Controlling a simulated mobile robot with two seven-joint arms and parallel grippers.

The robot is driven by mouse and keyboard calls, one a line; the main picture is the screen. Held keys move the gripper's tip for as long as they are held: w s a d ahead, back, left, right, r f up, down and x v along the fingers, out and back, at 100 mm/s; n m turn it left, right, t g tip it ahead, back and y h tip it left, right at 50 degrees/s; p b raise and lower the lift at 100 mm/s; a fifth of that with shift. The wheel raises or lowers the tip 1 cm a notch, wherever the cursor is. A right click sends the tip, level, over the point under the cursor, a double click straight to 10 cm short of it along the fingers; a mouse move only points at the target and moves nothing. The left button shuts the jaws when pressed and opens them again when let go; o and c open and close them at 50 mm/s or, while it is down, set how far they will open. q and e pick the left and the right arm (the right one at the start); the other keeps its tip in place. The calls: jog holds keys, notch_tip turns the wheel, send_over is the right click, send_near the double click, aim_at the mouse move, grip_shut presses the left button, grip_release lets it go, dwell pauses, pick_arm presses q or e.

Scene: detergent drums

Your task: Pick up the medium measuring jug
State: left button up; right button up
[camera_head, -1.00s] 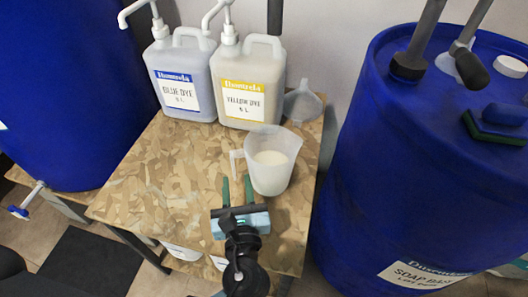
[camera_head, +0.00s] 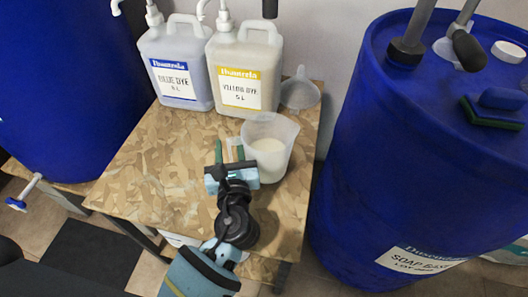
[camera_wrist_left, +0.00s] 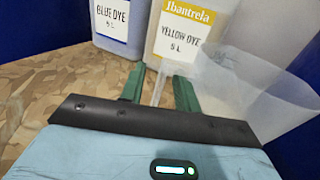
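The measuring jug (camera_head: 268,147) is translucent, holds some white liquid or powder, and stands upright on the chipboard table. Its handle is on its left side. My left gripper (camera_head: 229,153) is at the handle, with its green fingers pointing away from me. In the left wrist view, the jug (camera_wrist_left: 245,88) fills the right side. Its pale handle shows between the two spread fingers of the left gripper (camera_wrist_left: 160,88), with a gap beside the left finger. My right gripper is not in view.
The blue dye canister (camera_head: 176,66) and yellow dye canister (camera_head: 243,72) stand behind the jug. A funnel (camera_head: 300,93) lies right of them. A large blue drum (camera_head: 400,170) stands right of the table (camera_head: 165,165), another blue drum (camera_head: 65,90) left. The table's left part is clear.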

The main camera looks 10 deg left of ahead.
pick_arm(q)
jog(key=shift+w, duration=0.2)
grip_shut()
dwell(1.2)
jog(key=shift+r, duration=0.1)
